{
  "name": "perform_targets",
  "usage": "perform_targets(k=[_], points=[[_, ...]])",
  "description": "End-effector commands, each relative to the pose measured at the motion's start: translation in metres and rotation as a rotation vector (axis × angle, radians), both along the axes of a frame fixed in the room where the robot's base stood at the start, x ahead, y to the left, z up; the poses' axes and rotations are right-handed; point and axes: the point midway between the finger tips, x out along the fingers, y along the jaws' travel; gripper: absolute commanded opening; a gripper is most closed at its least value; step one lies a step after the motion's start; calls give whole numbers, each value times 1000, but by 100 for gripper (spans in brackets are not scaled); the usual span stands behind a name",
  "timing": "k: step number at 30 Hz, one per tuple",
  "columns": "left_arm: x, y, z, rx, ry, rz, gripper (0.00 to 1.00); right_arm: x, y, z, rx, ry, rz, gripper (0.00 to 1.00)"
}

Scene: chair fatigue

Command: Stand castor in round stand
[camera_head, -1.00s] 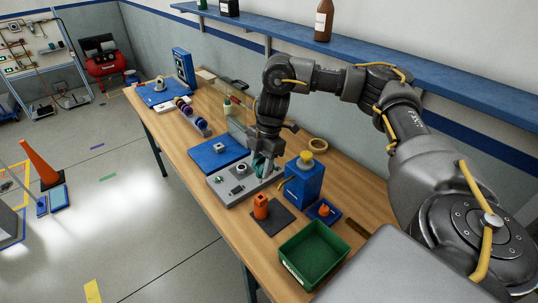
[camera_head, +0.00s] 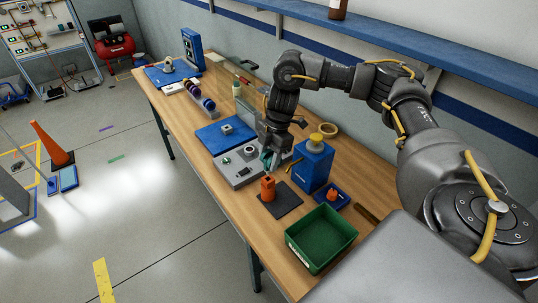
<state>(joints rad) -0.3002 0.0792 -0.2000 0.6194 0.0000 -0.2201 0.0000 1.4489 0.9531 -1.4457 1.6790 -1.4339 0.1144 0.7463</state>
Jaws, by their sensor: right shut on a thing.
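My right gripper (camera_head: 270,165) points down over the bench, just above and behind the orange block (camera_head: 268,188). It is shut on a small teal and dark thing (camera_head: 265,157), likely the castor; the fingers hide most of it. A grey base plate (camera_head: 232,178) lies to the left of the gripper. On it stands a round ring-like holder (camera_head: 250,149), which may be the round stand, with smaller fittings beside it. I cannot tell whether the held thing touches the plate. My left gripper is not in view.
The orange block stands on a black mat (camera_head: 287,200). A blue box with a yellow top (camera_head: 313,168) stands close right of the gripper. A blue shelf (camera_head: 400,50) runs along the wall.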

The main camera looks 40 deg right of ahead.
Motion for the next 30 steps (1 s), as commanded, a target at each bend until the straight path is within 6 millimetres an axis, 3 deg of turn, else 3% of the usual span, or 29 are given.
perform_targets(k=[30], points=[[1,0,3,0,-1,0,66,0,0,-5,0,0,-1,20]])
